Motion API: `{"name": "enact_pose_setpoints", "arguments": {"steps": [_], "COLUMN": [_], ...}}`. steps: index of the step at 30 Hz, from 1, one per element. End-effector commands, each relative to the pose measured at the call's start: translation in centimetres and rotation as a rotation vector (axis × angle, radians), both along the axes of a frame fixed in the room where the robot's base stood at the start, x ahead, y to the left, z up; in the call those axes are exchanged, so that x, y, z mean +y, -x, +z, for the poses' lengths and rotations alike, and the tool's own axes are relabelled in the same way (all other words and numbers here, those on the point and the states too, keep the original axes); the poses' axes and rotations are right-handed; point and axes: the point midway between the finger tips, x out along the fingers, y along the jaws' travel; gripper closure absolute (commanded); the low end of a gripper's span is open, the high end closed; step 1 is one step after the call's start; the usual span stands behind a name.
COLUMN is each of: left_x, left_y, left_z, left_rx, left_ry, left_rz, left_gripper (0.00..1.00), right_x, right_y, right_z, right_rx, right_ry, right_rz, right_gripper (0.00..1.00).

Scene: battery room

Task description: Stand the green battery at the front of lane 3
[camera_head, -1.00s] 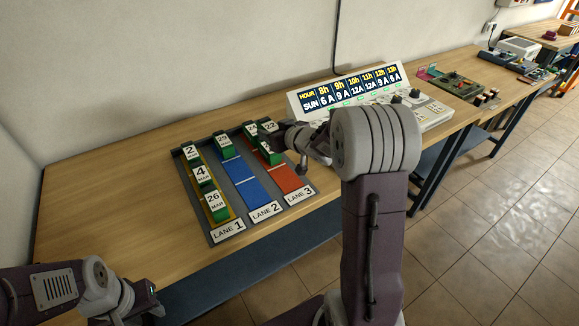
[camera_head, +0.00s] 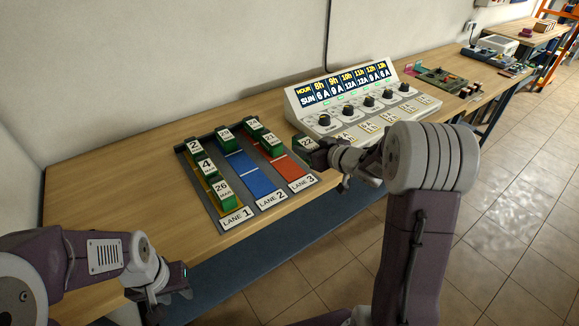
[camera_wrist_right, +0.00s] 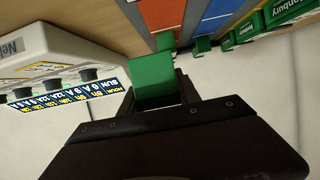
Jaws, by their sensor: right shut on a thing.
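The green battery (camera_head: 305,143) is in my right gripper (camera_head: 322,153), which is shut on it beside the rack's right edge and near the control panel. It also shows in the right wrist view (camera_wrist_right: 153,78). Lane 3 is the red lane (camera_head: 292,170), with its label (camera_head: 303,183) at the front edge. Two green batteries stand in its back part, one (camera_head: 253,123) behind the other (camera_head: 271,143); the red floor in front of them is bare. My left gripper (camera_head: 172,283) is low at the left, off the table's front edge; its fingers are too unclear to judge.
Lane 1 holds three green batteries (camera_head: 206,168). Lane 2 (camera_head: 257,182) is blue, with one battery (camera_head: 225,137) at its back. The control panel (camera_head: 360,100) stands on the table right of the rack. Bare table (camera_head: 110,190) lies left of the rack.

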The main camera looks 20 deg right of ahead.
Motion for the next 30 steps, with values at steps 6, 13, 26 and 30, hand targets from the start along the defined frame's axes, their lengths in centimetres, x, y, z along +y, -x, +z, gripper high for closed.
{"name": "enact_pose_setpoints", "arguments": {"steps": [6,13,26,30], "left_x": [0.0,0.0,0.0,0.0], "left_y": [0.0,0.0,0.0,0.0], "left_z": [-1.9,-2.0,-3.4,-3.5], "left_rx": [0.0,0.0,0.0,0.0], "left_ry": [0.0,0.0,0.0,0.0], "left_rz": [0.0,0.0,0.0,0.0], "left_gripper": [0.64,0.64,0.64,0.64], "right_x": [3.7,4.6,4.5,4.5], "right_y": [-3.5,-4.5,-4.5,-4.5], "right_z": [-3.1,-3.6,-7.6,-7.7], "right_rx": [-0.004,-0.005,-0.005,-0.005], "right_ry": [-0.001,0.0,0.0,0.0], "right_rz": [0.004,-0.001,-0.001,-0.001], "right_gripper": [1.0,1.0,1.0,1.0]}}
